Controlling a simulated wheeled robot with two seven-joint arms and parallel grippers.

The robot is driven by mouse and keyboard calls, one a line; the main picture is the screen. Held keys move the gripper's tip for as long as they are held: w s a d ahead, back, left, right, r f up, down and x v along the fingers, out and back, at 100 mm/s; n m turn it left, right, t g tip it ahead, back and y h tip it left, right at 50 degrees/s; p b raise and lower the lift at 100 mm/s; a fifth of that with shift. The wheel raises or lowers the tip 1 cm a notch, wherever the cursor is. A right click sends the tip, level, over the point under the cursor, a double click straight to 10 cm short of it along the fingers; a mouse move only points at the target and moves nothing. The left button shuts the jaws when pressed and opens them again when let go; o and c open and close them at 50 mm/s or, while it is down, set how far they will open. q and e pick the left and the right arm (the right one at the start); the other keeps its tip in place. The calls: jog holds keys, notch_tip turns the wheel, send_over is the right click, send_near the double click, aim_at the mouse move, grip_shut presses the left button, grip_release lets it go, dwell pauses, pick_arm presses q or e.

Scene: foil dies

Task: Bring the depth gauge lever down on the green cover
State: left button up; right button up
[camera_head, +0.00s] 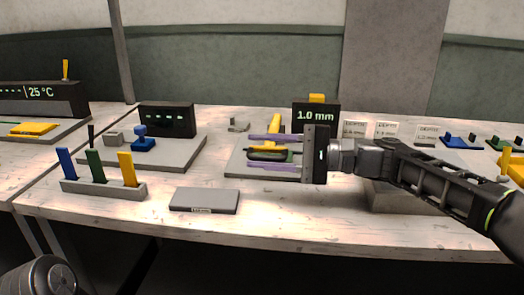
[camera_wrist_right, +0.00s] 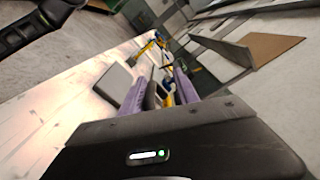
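The depth gauge has a dark display (camera_head: 317,115) reading 1.0 mm, on a grey base (camera_head: 236,165). A yellow lever (camera_head: 272,122) rises behind my right gripper's upper finger. The green cover (camera_head: 285,156) shows as a green and dark piece on the gauge, partly hidden by the gripper. My right gripper (camera_head: 260,152) reaches in from the right with its two purple fingers apart, one on each side of the dark and green piece. In the right wrist view, the fingers (camera_wrist_right: 158,90) are spread, with dark and yellow parts between them. Contact cannot be told. My left gripper does not show.
A rack (camera_head: 103,187) holds blue, green and yellow upright pieces at the front left. A flat grey plate (camera_head: 204,199) lies at the front. A dark display unit (camera_head: 168,119) with a blue knob (camera_head: 142,140) stands behind. Small white labelled cards (camera_head: 383,130) stand at the right.

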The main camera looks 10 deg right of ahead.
jog(key=v, duration=0.7)
jog(key=shift+d+p, duration=0.4)
jog(key=shift+s, duration=0.2)
